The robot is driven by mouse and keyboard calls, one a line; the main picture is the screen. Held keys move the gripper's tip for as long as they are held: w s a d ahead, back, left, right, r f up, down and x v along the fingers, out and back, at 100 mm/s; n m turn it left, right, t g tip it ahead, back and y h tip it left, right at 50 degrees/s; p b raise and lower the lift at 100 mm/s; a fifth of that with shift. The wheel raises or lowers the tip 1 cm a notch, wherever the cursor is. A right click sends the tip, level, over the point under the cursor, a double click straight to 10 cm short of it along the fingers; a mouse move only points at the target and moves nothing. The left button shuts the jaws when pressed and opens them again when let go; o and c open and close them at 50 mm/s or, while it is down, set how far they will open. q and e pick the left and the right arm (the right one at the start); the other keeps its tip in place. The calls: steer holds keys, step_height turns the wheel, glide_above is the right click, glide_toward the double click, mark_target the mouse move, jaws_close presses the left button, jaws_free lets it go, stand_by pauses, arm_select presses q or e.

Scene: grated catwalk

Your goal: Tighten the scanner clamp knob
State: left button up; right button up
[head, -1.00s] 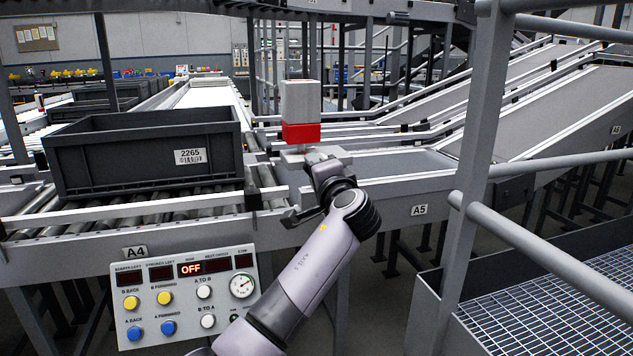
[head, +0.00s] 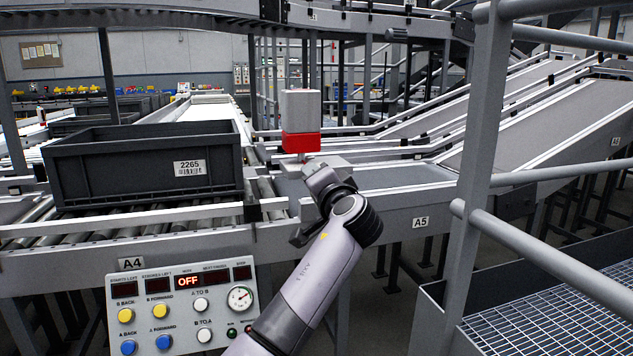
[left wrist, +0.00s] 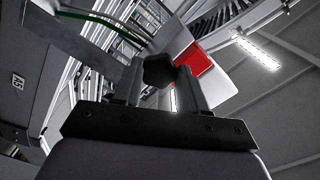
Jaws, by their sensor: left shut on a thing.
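The scanner (head: 300,122) is a grey-white box with a red lower band, standing by the conveyor rail. It also shows tilted in the left wrist view (left wrist: 196,60). The clamp knob (left wrist: 158,72) is a dark lobed knob seen between my finger tips in the left wrist view. My left gripper (left wrist: 160,85) is shut on the knob, one finger on each side. In the head view my left gripper (head: 318,168) is just below the scanner, and its wrist hides the knob. My right gripper is in neither view.
A dark tote (head: 120,165) labelled 2265 sits on the rollers to the left. A control panel (head: 185,305) reading OFF is at the lower left. A grey railing post (head: 478,170) and grated catwalk (head: 550,315) are on the right.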

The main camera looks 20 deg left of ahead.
arm_select(q)
steer(key=shift+d+f, duration=0.1)
steer(key=o, duration=1.1)
steer(key=shift+c, duration=0.2)
steer(key=v, duration=0.7)
steer(key=shift+p, duration=0.4)
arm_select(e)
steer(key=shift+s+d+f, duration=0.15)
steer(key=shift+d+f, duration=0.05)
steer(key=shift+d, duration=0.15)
arm_select(q)
steer(key=shift+s, duration=0.1)
